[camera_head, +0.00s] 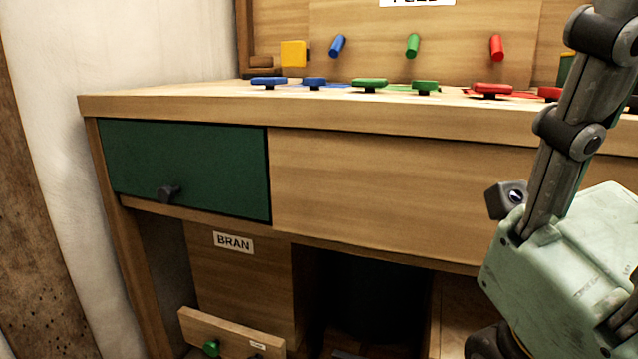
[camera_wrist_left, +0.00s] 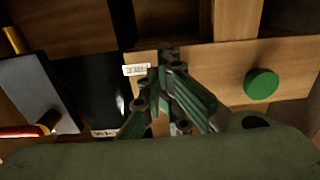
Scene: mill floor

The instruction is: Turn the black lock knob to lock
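A wooden panel (camera_head: 230,333) sits low under the bench, with a small white label and a green knob (camera_head: 211,348). A dark knob (camera_head: 257,356) shows just under the label, mostly cut off by the bottom edge. In the left wrist view the panel (camera_wrist_left: 225,72), green knob (camera_wrist_left: 261,83) and label (camera_wrist_left: 137,69) show. My left gripper (camera_wrist_left: 168,60) is in front of the panel beside the label, its fingertips together. The dark knob is not clear there; fingers may hide it. My right gripper (camera_head: 570,130) is at the right of the head view, fingertips out of frame.
Blue, green and red handles line the top. A BRAN sign (camera_head: 233,242) hangs above the panel. A dark opening (camera_head: 370,300) lies right of it.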

